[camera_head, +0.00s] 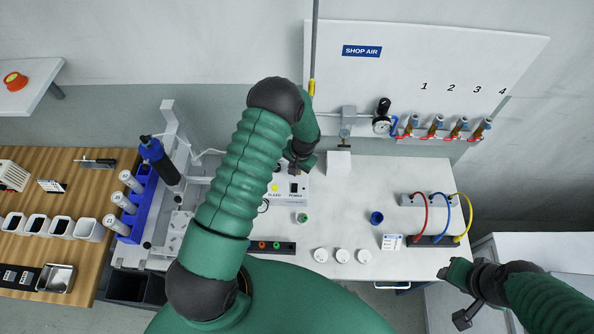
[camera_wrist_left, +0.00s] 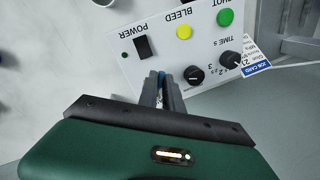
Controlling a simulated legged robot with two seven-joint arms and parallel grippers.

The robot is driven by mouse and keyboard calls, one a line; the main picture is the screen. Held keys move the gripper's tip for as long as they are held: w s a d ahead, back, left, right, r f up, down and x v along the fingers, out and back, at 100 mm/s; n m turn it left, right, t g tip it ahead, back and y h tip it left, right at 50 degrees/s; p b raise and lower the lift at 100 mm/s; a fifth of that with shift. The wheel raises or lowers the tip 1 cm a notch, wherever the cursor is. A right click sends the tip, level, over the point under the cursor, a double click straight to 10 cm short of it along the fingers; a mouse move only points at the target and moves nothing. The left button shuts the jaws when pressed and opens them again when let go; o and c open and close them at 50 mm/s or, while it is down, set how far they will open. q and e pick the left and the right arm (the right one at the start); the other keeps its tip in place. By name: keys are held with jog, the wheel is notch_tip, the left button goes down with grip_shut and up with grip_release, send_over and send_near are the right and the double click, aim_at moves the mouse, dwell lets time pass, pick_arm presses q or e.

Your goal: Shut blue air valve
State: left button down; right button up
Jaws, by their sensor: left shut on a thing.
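My left gripper (camera_wrist_left: 165,92) is shut on a small blue part (camera_wrist_left: 162,77), seen as a sliver between its fingertips in the left wrist view. Most of it is hidden, so I cannot tell whether it is the valve's handle or which way it is turned. In the head view, my left gripper (camera_head: 300,165) is at the back edge of the white control box (camera_head: 290,193), partly hidden by my own arm. My right gripper (camera_head: 459,294) is open and empty at the lower right, beside the bench.
The control box has a yellow BLEED button (camera_wrist_left: 184,32), a green button (camera_wrist_left: 225,18), black knobs (camera_wrist_left: 194,75) and a POWER switch (camera_wrist_left: 142,47). A gauge (camera_head: 382,125) and several red-handled valves (camera_head: 437,127) are on the back panel. A blue cup (camera_head: 376,218) stands on the bench.

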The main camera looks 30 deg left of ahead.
pick_arm(q)
jog(key=m, duration=0.1)
jog(key=a+m, duration=0.1)
jog(key=m, duration=0.1)
jog(key=shift+a+t+b, duration=0.1)
jog(key=shift+t+b, duration=0.2)
jog(key=m, duration=0.1)
jog(key=a+m, duration=0.1)
jog(key=shift+w+r+m, duration=0.1)
jog(key=shift+w+m, duration=0.05)
jog(key=shift+m, duration=0.15)
jog(key=m, duration=0.1)
jog(key=a+m+t, duration=0.1)
jog(key=m, duration=0.1)
jog(key=shift+w, duration=0.3)
jog(key=shift+w+a+m+h, duration=0.15)
jog(key=shift+w+m+h, duration=0.1)
jog(key=shift+m, duration=0.55)
jog(key=shift+w+a+m+h, duration=0.15)
jog(key=shift+m+h, duration=0.1)
jog(key=shift+m, duration=0.55)
jog(key=shift+p, duration=0.3)
jog(key=c, duration=1.6)
grip_release()
jog(key=shift+o, duration=0.4)
